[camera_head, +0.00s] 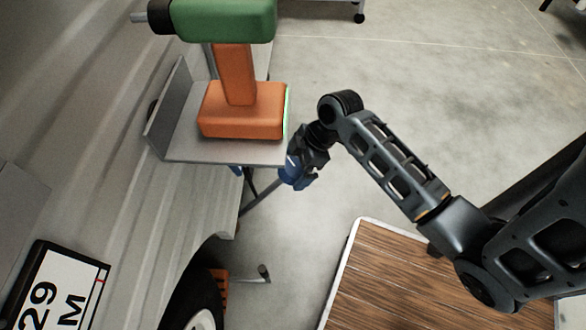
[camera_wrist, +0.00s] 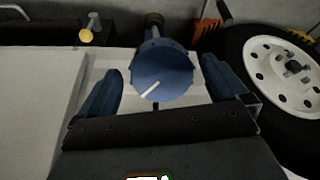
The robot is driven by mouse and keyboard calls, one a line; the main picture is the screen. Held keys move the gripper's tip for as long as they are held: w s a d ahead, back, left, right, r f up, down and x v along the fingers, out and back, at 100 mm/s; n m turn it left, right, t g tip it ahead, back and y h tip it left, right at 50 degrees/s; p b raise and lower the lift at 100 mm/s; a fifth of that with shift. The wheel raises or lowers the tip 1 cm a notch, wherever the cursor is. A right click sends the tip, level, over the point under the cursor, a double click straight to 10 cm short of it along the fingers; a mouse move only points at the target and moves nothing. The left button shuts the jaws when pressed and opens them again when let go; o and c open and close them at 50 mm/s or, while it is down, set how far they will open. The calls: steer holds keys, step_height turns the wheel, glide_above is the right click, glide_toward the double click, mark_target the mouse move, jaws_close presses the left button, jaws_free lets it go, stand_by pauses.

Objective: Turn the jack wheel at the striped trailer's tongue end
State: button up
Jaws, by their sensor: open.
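The jack wheel shows in the wrist view as a round blue knob (camera_wrist: 160,76) with ribbed edges and a short white mark at its lower left. It sits on a shaft that runs back behind it. My gripper (camera_wrist: 160,68) is open, with one blue finger on each side of the knob. A gap shows on both sides, so the fingers look apart from it. In the head view my gripper (camera_head: 298,172) is just off the right edge of a grey shelf. There the knob cannot be told from the blue fingers. The striped trailer is not clearly identifiable.
The grey shelf (camera_head: 185,150) holds a green and orange drill (camera_head: 240,108) close to my gripper. A tyre with a white rim (camera_wrist: 285,65) stands right of the knob. A wood-topped surface (camera_head: 395,285) lies below my arm. Concrete floor (camera_head: 430,70) is open behind.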

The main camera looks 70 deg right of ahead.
steer(key=shift+x, duration=0.95)
steer(key=c, duration=1)
steer(key=shift+r+p, duration=0.15)
steer(key=shift+p, duration=0.2)
